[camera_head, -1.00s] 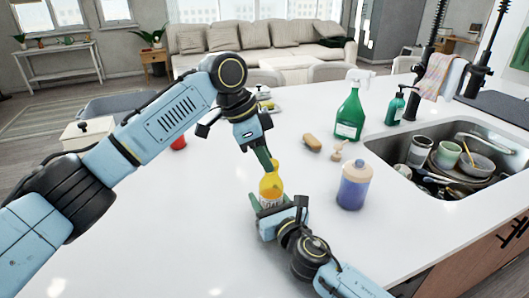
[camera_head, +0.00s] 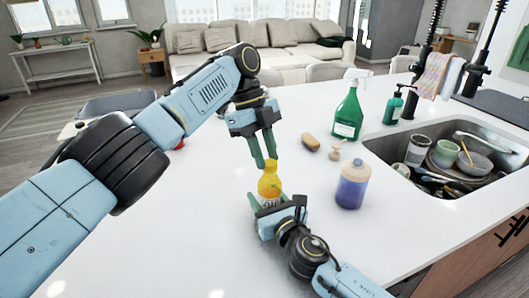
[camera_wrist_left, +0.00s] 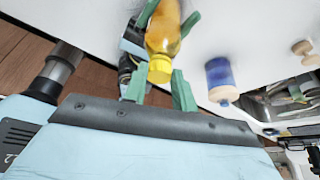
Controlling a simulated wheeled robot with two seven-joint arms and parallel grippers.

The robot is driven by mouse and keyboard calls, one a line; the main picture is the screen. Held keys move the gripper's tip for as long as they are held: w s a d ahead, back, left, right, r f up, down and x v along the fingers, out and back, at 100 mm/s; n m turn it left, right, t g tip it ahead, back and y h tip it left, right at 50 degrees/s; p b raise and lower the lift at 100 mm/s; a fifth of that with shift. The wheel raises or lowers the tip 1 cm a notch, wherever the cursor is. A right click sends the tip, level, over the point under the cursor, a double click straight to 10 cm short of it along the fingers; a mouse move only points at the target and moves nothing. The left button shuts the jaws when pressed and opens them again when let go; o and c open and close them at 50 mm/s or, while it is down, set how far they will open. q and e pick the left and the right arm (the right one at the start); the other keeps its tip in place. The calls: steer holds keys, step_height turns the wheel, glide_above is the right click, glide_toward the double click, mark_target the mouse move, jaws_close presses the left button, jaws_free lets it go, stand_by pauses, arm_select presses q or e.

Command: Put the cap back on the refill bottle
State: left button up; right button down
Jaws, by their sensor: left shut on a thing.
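The fingers partly hide the cap in the head view.
A blue-purple bottle with a tan top (camera_head: 351,186) stands right of the refill bottle. The sink (camera_head: 490,134) with dishes is at right.

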arm_select(q)
steer(key=o, duration=0.9)
steer(key=shift+o, duration=0.2)
steer(key=shift+r, duration=2.3)
steer(key=shift+c, duration=0.4)
